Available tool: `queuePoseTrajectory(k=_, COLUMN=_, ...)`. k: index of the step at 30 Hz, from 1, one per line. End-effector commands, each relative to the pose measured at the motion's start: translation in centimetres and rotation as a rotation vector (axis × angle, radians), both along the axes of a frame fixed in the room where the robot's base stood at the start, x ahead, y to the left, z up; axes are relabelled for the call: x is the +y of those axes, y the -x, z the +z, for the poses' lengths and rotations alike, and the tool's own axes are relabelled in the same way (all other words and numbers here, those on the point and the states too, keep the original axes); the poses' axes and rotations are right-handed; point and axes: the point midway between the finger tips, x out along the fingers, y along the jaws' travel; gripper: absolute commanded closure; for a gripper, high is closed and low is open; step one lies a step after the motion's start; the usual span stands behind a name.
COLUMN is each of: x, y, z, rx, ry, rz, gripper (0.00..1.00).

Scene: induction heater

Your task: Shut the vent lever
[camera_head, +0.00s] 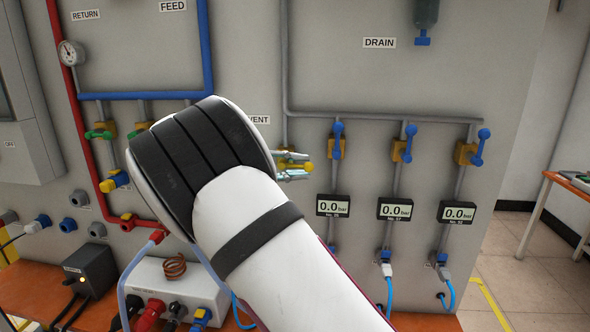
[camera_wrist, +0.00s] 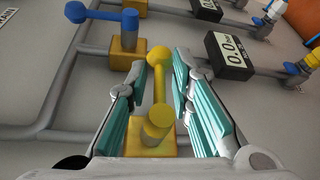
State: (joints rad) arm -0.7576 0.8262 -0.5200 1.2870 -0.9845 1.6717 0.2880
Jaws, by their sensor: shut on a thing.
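The vent lever (camera_wrist: 159,85) is a yellow bar with a round knob on a yellow valve body (camera_wrist: 150,147). In the wrist view it lies between the two teal-padded fingers of my gripper (camera_wrist: 170,62), which is shut on it. In the head view the yellow lever (camera_head: 300,166) shows between the grey fingers of my gripper (camera_head: 294,164), just right of my wrist. The "VENT" label (camera_head: 259,120) is partly hidden by my arm, and so is most of the valve.
To the right are several valves with blue levers (camera_head: 337,138), with pressure displays (camera_head: 333,206) below them. The grey pipe (camera_head: 380,115) runs above them. An orange bench (camera_head: 50,270) with cables and boxes is below. Open floor (camera_head: 530,270) lies to the right.

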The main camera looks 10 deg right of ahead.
Motion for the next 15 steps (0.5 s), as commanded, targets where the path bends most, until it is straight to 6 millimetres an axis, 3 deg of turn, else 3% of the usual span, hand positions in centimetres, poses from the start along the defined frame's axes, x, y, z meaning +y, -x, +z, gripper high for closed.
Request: queuePoseTrajectory(k=15, x=0.12, y=-0.03, z=0.26, rx=0.019, ry=0.053, rz=0.004, gripper=1.0)
